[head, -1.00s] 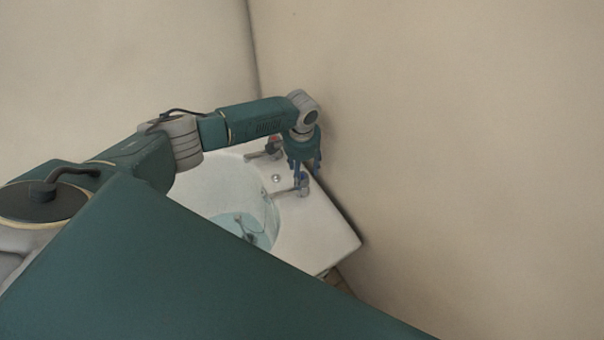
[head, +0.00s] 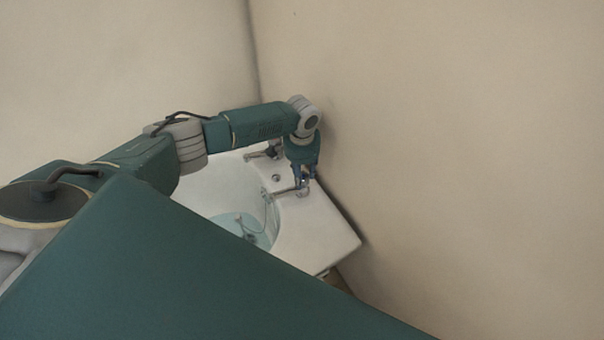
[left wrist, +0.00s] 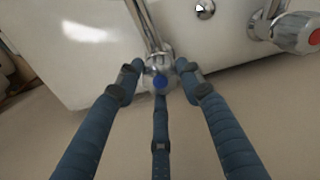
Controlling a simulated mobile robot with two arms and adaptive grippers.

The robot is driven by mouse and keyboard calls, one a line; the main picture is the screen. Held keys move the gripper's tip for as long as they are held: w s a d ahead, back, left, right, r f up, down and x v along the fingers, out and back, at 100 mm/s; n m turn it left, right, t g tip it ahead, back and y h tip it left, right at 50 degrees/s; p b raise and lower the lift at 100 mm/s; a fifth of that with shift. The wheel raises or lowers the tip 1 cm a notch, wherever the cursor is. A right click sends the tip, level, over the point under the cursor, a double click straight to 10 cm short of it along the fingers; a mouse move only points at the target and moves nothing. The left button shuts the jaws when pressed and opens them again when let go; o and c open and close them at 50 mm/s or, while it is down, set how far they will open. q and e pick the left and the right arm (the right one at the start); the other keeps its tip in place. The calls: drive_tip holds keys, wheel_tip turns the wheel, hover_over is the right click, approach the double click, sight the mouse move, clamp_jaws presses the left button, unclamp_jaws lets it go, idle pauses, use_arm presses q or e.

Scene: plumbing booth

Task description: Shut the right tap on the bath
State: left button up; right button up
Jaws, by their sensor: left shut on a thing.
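The bath (head: 318,232) is white and stands in the corner, with water in its basin. The right tap (head: 284,191) is chrome and sits on the rim; in the left wrist view its head has a blue cap (left wrist: 159,84). My left gripper (head: 303,181) points down over this tap, its fingers closed around the tap head. In the left wrist view the blue fingers of my gripper (left wrist: 160,72) press in from several sides. The fingers partly hide the tap head. My right gripper is not in view.
The left tap (head: 262,155), with a red cap (left wrist: 314,37) in the left wrist view, stands farther back on the rim. A round chrome fitting (left wrist: 205,9) lies between the taps. The beige wall (head: 450,150) is close on the right of my gripper.

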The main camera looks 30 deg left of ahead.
use_arm(q)
drive_tip(key=m, duration=0.6)
drive_tip(key=shift+a+m+b, duration=0.1)
drive_tip(key=shift+m+b, duration=0.2)
drive_tip(key=m, duration=0.3)
drive_tip(key=shift+m, duration=0.3)
drive_tip(key=m+b, duration=0.1)
drive_tip(key=m, duration=0.2)
drive_tip(key=shift+m, duration=0.3)
drive_tip(key=m, duration=0.4)
drive_tip(key=shift+m+b, duration=0.3)
drive_tip(key=shift+w+r+m+b, duration=0.1)
drive_tip(key=shift+m+b, duration=0.25)
drive_tip(key=shift+m, duration=1.55)
drive_tip(key=o, duration=1.2)
drive_tip(key=shift+c, duration=0.2)
